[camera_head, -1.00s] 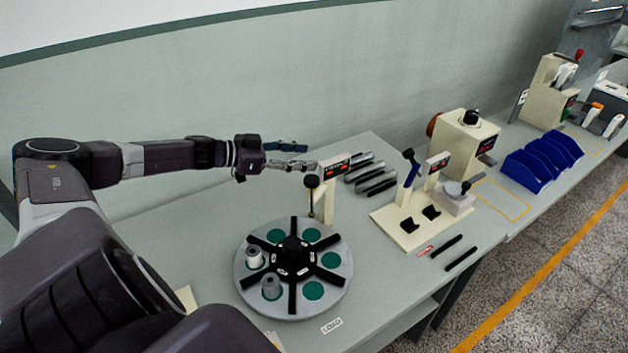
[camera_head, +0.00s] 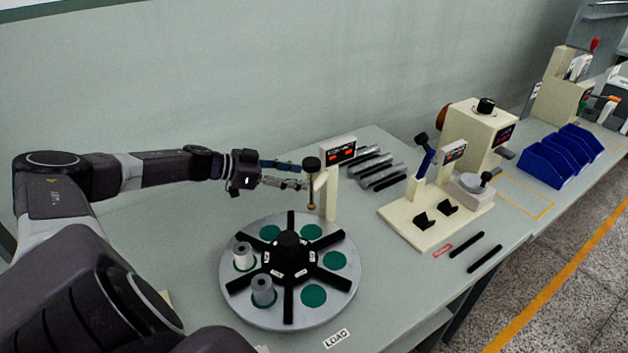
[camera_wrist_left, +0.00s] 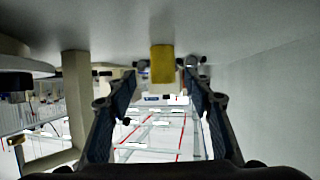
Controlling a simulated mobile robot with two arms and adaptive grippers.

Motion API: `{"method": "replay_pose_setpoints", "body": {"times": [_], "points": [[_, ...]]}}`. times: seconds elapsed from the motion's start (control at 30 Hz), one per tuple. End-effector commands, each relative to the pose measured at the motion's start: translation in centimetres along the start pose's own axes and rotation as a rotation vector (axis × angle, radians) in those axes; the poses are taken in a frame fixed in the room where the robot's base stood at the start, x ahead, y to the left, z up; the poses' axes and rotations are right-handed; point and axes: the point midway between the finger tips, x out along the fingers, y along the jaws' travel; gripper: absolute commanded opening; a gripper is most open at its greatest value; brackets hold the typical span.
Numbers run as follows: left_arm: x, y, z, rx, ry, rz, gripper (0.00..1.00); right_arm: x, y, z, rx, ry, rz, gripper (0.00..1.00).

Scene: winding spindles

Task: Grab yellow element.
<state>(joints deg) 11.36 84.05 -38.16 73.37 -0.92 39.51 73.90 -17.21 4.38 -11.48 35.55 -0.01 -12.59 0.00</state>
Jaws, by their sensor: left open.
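My left gripper (camera_head: 303,175) is open and empty, with its fingers pointing right at the height of a thin post with a black knob (camera_head: 312,163). The post stands behind the round turntable (camera_head: 345,287). A small yellowish part (camera_head: 311,206) shows low on this post. Contact between the fingers and the post is not clear. My right gripper is not in view.
The turntable carries two grey spindles (camera_head: 243,256) and black arms. A cream stand with a display (camera_head: 338,150) stands just right of the post. Grey and black rods (camera_head: 375,165) lie behind. A cream fixture (camera_head: 420,235) and blue bins (camera_head: 545,160) are farther right.

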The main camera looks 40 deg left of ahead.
Motion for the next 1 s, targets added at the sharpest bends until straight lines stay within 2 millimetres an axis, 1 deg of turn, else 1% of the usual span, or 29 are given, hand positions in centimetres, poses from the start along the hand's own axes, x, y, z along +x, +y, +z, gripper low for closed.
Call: {"method": "replay_pose_setpoints", "body": {"times": [0.17, 0.5, 0.6, 0.87, 0.9, 1.0], "points": [[0.8, -0.1, 0.0, 0.000, 0.002, -0.001, 0.47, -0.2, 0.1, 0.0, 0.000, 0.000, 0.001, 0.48], [4.5, -0.5, 0.1, -0.001, 0.003, 0.000, 0.47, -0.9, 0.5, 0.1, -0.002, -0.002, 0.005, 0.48], [5.2, -0.4, 0.2, -0.001, 0.002, 0.000, 0.47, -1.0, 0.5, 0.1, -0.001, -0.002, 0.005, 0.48], [5.4, -0.5, 0.3, 0.000, -0.001, 0.000, 0.47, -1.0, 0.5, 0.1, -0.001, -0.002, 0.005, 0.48], [5.4, -0.5, 0.3, 0.000, -0.001, 0.000, 0.46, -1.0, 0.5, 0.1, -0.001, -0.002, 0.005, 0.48], [5.4, -0.5, 0.3, 0.000, -0.001, 0.000, 0.35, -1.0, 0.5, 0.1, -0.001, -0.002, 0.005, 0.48]]}}
